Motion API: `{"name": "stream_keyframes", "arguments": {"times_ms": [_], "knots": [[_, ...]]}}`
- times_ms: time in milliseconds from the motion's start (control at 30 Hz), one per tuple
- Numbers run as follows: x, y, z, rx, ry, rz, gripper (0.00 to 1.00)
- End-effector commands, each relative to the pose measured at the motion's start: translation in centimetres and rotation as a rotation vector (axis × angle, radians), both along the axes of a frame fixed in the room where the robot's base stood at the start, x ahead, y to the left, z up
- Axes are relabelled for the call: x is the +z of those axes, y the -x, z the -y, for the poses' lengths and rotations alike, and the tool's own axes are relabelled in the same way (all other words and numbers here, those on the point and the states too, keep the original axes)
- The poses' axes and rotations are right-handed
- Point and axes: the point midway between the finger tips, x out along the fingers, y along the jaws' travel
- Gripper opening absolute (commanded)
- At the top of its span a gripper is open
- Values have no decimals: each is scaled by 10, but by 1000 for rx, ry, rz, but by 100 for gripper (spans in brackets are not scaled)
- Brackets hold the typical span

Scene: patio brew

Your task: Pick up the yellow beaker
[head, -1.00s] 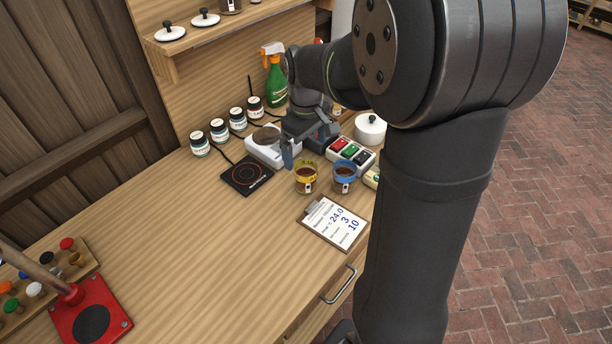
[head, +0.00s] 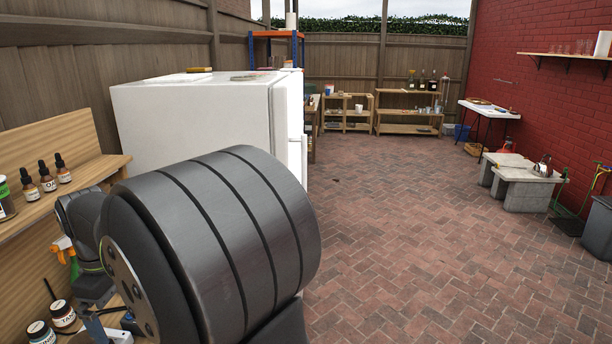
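The yellow beaker is not in view now; the part of the bench where it stood a second ago lies outside the frame. My gripper (head: 94,326) shows only in part at the lower left edge, with a bluish finger above the bench, and my arm hides much around it. I cannot tell whether it is open or shut. I see nothing held in the part that shows.
Labelled jars (head: 62,314) and a spray bottle (head: 64,247) stand close by my gripper. Dropper bottles (head: 47,176) line the shelf above. A white fridge (head: 190,120) rises behind my arm. The brick floor (head: 420,240) is open to the right.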

Motion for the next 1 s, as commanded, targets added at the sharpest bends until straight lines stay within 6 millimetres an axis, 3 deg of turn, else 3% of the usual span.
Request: {"name": "stream_keyframes", "arguments": {"times_ms": [433,467,567,833,1000], "knots": [[0,0,0,0,0,0,100],[0,0,0,0,0,0,98],[0,0,0,0,0,0,80],[-2,1,0,-8,0,0,80],[-16,6,-2,-117,1,4,80]]}}
